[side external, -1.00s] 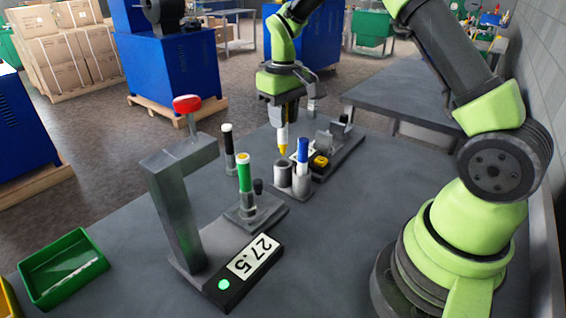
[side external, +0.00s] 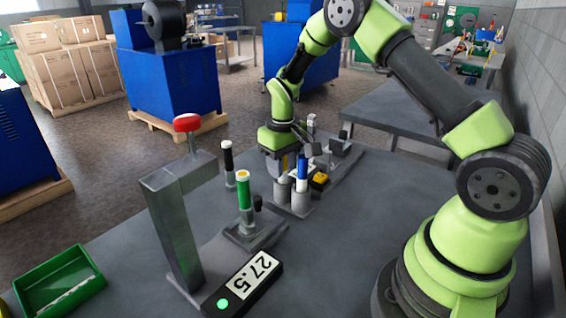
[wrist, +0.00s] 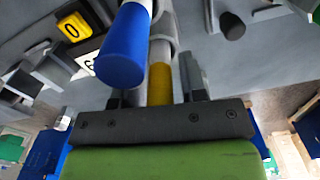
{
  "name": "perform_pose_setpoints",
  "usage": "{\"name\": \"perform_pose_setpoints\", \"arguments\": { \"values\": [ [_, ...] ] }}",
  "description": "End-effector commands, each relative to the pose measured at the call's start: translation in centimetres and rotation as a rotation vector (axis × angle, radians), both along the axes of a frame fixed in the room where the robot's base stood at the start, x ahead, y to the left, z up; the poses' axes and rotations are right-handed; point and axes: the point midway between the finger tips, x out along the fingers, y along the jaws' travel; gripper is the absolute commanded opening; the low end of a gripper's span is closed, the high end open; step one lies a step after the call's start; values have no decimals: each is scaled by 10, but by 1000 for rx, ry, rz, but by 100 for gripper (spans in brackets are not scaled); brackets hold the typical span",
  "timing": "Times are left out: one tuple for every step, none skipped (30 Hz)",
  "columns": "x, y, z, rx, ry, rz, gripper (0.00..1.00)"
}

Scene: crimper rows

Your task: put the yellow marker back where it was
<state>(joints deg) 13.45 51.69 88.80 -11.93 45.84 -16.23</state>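The yellow marker (wrist: 160,82) stands upright in the rear-left grey cup (side external: 282,192) of a twin holder. In the wrist view its yellow upper part lies between my fingers, with gaps on both sides. My gripper (side external: 282,165) points down over that cup, open around the marker; it also shows in the wrist view (wrist: 157,90). The lower end of the marker is hidden in the cup. A blue marker (side external: 302,170) stands in the neighbouring cup, close beside my gripper; it also shows in the wrist view (wrist: 122,45).
A green marker (side external: 243,193) stands on a small base in front-left, and a black marker (side external: 228,165) behind it. A green tray (side external: 60,282) is front-left. The right tabletop is clear.

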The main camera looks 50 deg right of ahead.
Motion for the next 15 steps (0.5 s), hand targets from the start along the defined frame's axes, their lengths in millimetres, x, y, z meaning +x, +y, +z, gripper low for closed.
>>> {"name": "perform_pose_setpoints", "arguments": {
  "values": [
    [0, 0, 0, 0, 0, 0, 48],
    [0, 0, 0, 0, 0, 0, 48],
    [0, 0, 0, 0, -1, 0, 48],
    [0, 0, 0, 0, -1, 0, 48],
    [0, 0, 0, 0, -1, 1, 48],
    [0, 0, 0, 0, -1, 1, 48],
    [0, 0, 0, 0, -1, 1, 48],
    [0, 0, 1, 0, -1, 1, 48],
    [0, 0, 1, 0, -1, 1, 48],
    [0, 0, 3, 0, -2, 1, 48],
    [0, 0, 4, -1, -3, 1, 48],
    [1, 0, 8, -2, -4, 2, 48],
    [1, 0, 12, -2, -4, 2, 48],
    [1, 0, 16, -2, -5, 2, 48],
    [1, 0, 24, -2, -6, 1, 48]
  ]
}}
